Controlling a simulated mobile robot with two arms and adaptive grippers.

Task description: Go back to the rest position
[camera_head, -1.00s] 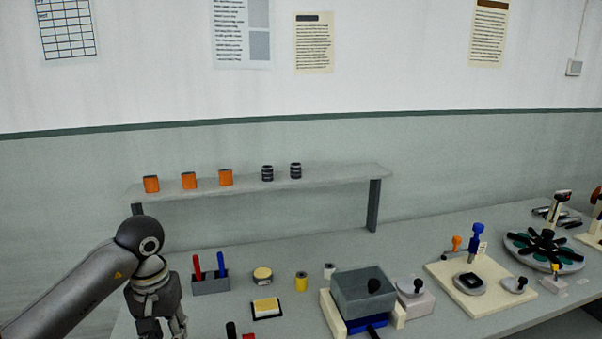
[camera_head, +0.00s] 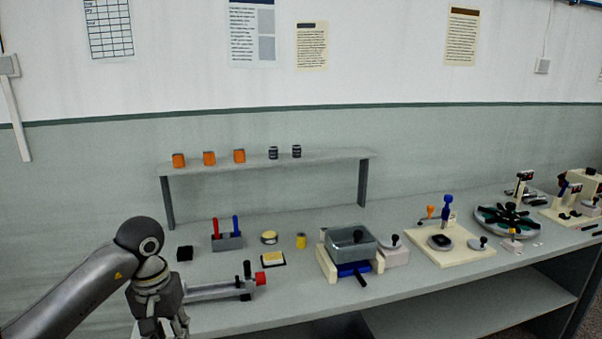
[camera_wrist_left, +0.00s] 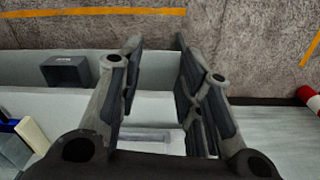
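My left gripper (camera_head: 163,328) hangs at the lower left of the head view, in front of the workbench (camera_head: 215,312), pointing down. In the left wrist view its two fingers (camera_wrist_left: 157,60) stand apart with nothing between them. It touches nothing that I can see. My right gripper is not in view.
A shelf (camera_head: 330,157) holds orange and dark spools. Brown floor (camera_wrist_left: 230,25) shows below the gripper.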

